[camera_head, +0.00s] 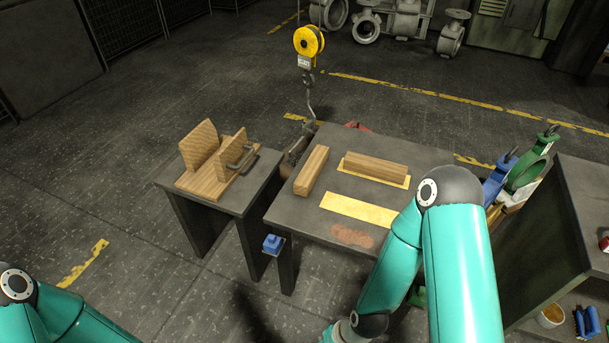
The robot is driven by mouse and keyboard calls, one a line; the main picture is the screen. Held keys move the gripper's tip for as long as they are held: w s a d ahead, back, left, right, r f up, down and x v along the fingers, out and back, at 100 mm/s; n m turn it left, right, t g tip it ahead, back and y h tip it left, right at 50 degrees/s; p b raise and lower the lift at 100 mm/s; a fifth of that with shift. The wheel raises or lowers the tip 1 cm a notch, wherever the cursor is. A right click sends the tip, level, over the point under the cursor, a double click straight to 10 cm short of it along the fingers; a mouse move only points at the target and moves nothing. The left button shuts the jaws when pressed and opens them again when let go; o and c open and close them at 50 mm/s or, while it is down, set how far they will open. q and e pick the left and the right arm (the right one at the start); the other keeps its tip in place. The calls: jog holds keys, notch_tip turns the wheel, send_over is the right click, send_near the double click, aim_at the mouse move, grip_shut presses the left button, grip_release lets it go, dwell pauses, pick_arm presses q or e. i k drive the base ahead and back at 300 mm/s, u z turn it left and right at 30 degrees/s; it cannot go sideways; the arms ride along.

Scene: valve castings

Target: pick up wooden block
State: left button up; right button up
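One wooden block (311,171) lies lengthwise near the left edge of the larger grey table (283,213). A second wooden block (375,167) lies crosswise on the far yellow rectangle of the same table. My teal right arm comes up from the bottom right and bends in front of the table's right part; its gripper is not visible. My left arm shows only at the bottom left corner, and its gripper is out of view. No gripper touches either block in what I see.
A nearer yellow rectangle (358,208) on the table is bare. A wooden holder with a handle (217,163) stands on the smaller left table. A yellow hoist (308,42) with a hook hangs behind. Blue and green valves (530,165) stand at the right.

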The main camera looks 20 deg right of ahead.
aim_at(303, 184)
jog(key=z, duration=0.15)
jog(key=i, duration=0.9)
jog(key=u, duration=0.1)
